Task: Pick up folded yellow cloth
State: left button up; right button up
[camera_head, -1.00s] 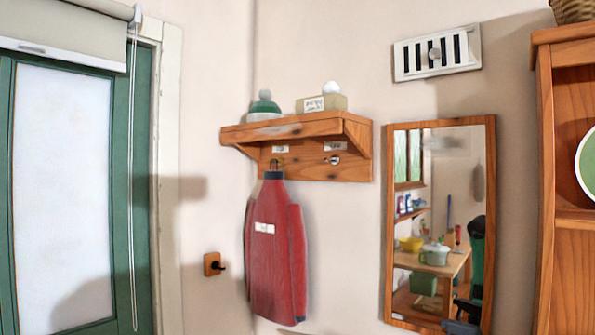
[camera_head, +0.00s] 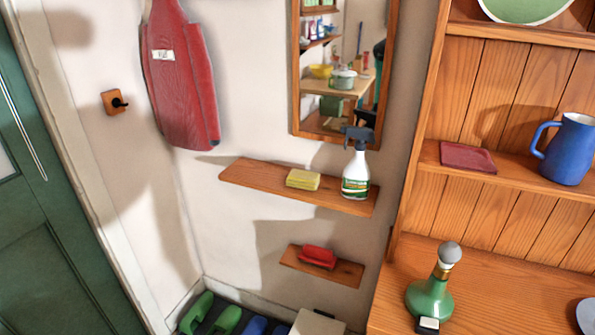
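The folded yellow cloth (camera_head: 303,180) lies on a narrow wooden wall shelf (camera_head: 247,178), below the mirror. A white spray bottle (camera_head: 356,176) with a dark trigger head stands on the same shelf, just right of the cloth with a small gap. Neither of my grippers shows in the view.
A lower small shelf (camera_head: 348,273) holds a red brush-like item (camera_head: 318,257). A wooden dresser (camera_head: 408,203) at right holds a blue jug (camera_head: 568,150), a folded red cloth (camera_head: 468,157) and a green bottle (camera_head: 430,298). Green shoes (camera_head: 226,320) stand on the floor. A red garment (camera_head: 180,85) hangs at upper left.

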aim_at(310, 180)
jog(key=i+j+z, duration=0.1)
jog(key=z, duration=0.3)
jog(key=j+z, duration=0.4)
jog(key=i+j+z, duration=0.1)
jog(key=z, duration=0.3)
jog(key=j+z, duration=0.4)
jog(key=l, duration=0.1)
